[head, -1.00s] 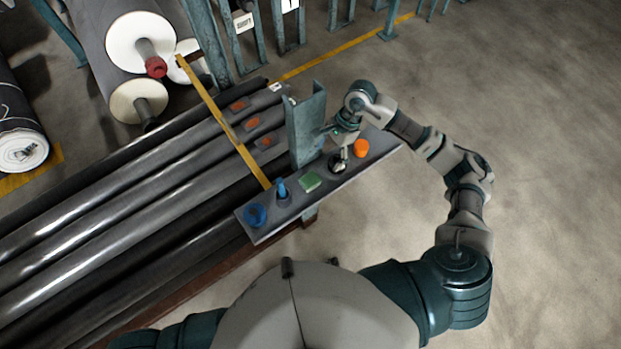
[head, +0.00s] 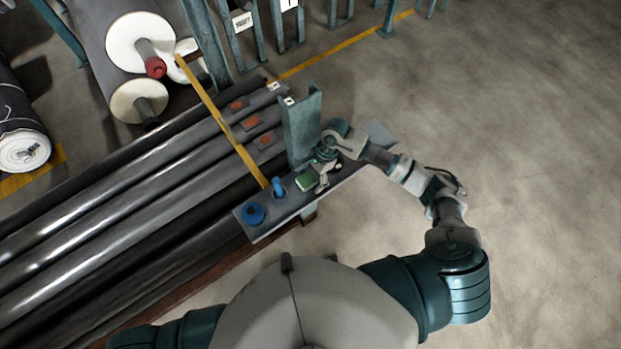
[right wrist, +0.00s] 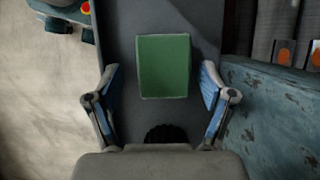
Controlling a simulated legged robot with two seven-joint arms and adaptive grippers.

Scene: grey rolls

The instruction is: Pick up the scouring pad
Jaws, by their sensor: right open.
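The scouring pad (head: 306,180) is a small green block lying on a narrow grey shelf (head: 290,207). In the right wrist view the pad (right wrist: 163,66) lies flat just beyond my open fingers and in line with the gap between them. My right gripper (head: 323,180) is right beside the pad in the head view, on its right side. In the right wrist view my right gripper (right wrist: 158,88) is open, with blue-lined fingers apart and nothing between the tips. My left gripper is not seen.
A blue ring-shaped object (head: 253,212) and a blue upright item (head: 278,187) stand on the shelf left of the pad. A teal metal post (head: 300,125) rises behind it. Long dark rolls (head: 120,215) lie to the left. Open floor is at right.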

